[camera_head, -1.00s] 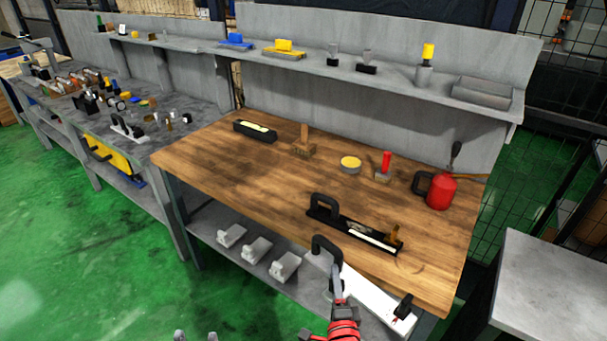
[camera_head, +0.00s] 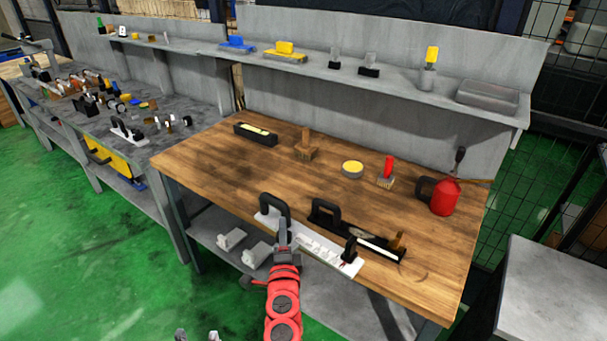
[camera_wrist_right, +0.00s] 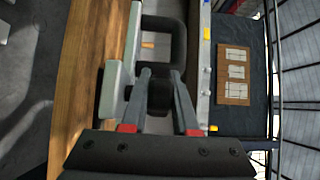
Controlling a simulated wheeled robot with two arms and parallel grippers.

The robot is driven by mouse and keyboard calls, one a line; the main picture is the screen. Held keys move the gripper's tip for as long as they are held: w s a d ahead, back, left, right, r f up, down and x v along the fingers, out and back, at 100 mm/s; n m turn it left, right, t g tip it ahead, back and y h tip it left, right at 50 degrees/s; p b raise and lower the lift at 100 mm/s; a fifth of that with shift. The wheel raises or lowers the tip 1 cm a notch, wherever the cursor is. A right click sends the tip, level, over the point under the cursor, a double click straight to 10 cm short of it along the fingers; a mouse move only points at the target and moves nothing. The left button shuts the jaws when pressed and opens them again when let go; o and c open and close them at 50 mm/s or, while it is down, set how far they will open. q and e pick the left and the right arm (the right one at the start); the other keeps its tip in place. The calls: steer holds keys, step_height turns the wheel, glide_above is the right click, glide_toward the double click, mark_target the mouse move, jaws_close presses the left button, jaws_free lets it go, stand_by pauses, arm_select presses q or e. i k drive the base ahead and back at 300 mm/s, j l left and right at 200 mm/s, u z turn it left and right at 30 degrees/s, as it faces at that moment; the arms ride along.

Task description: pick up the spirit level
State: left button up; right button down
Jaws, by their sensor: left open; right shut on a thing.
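A long white tool (camera_head: 318,248) with a black loop handle (camera_head: 276,206) and a black knob is held in front of the table's front edge. My right gripper (camera_head: 283,238) is shut on the loop handle, which also shows between the fingers in the right wrist view (camera_wrist_right: 162,45). A dark block with a pale yellow strip (camera_head: 256,133) lies at the table's back left and looks like a level too. I cannot tell for sure which one is the spirit level. My left gripper (camera_head: 197,336) is open and empty at the bottom edge, mostly cut off.
On the wooden table (camera_head: 210,165), a black tool with handle and wooden knob (camera_head: 355,235) lies just behind the white tool. Brushes, a yellow-topped tin (camera_head: 352,169) and a red can (camera_head: 444,197) stand further back.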

mark_target(264, 138)
steer(key=i, duration=1.25)
